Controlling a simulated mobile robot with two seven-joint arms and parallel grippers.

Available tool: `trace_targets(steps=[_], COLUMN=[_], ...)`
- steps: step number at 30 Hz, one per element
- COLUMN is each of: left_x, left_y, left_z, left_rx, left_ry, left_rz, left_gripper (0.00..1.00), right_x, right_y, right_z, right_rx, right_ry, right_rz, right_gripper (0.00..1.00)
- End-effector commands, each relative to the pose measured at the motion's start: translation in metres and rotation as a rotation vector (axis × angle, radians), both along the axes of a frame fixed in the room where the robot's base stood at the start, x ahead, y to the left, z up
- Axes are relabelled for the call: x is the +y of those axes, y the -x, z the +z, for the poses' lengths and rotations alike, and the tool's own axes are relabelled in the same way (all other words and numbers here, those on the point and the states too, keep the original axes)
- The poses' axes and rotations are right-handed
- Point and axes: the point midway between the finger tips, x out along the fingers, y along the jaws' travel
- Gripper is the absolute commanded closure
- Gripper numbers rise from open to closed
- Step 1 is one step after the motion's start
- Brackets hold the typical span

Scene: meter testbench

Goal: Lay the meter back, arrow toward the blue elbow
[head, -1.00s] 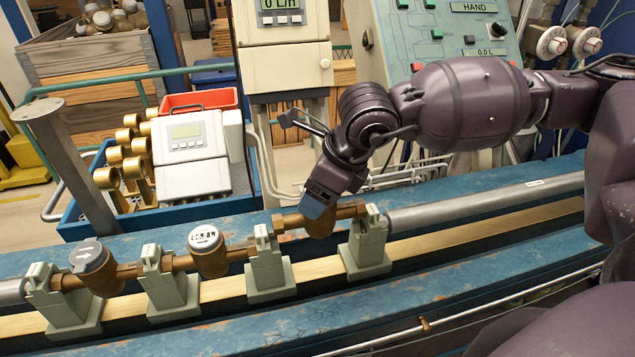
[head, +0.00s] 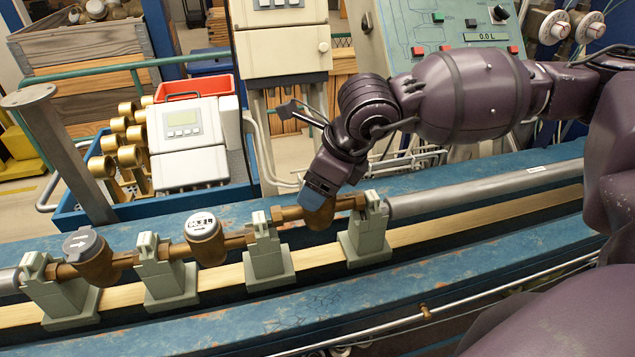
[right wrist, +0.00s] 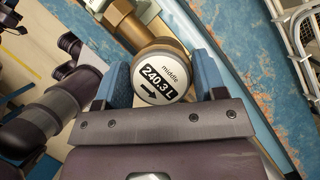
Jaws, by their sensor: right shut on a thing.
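My right gripper (head: 319,198) is shut on the brass meter (head: 321,217) between the two right-hand stands. In the right wrist view, the blue fingers (right wrist: 163,84) sit on either side of the meter's round face (right wrist: 160,76). The face reads "middle" and "240.3 L". Its black arrow points right and slightly down in that view. Brass end fittings (right wrist: 122,22) reach toward the upper left there. In the head view the meter's ends are level with the stands, but I cannot tell if it rests in them. I see no clear blue elbow. My left gripper is not in view.
Two other meters sit in the line to the left: one grey-lidded (head: 84,244), one white-faced (head: 203,226). Grey-green stands (head: 268,252) (head: 366,231) flank the held meter. A grey pipe (head: 470,193) runs right. A blue cart with a red bin (head: 210,87) stands behind.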

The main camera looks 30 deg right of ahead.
Motion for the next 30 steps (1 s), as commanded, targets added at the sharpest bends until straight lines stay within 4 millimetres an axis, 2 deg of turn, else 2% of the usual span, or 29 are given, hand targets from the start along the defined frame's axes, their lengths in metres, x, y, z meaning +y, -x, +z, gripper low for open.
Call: trace_targets(steps=[16, 30], left_x=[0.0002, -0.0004], left_y=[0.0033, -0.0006], left_z=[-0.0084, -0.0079], left_rx=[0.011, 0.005], left_ry=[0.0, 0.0], left_rz=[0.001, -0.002], left_gripper=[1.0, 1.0], right_x=[0.0011, 0.0012], right_y=[-0.0004, -0.0006], right_z=[-0.0025, -0.0022], right_rx=[-0.002, -0.003], right_ry=[-0.001, -0.001], right_rz=[0.001, 0.0], right_gripper=[1.0, 1.0])
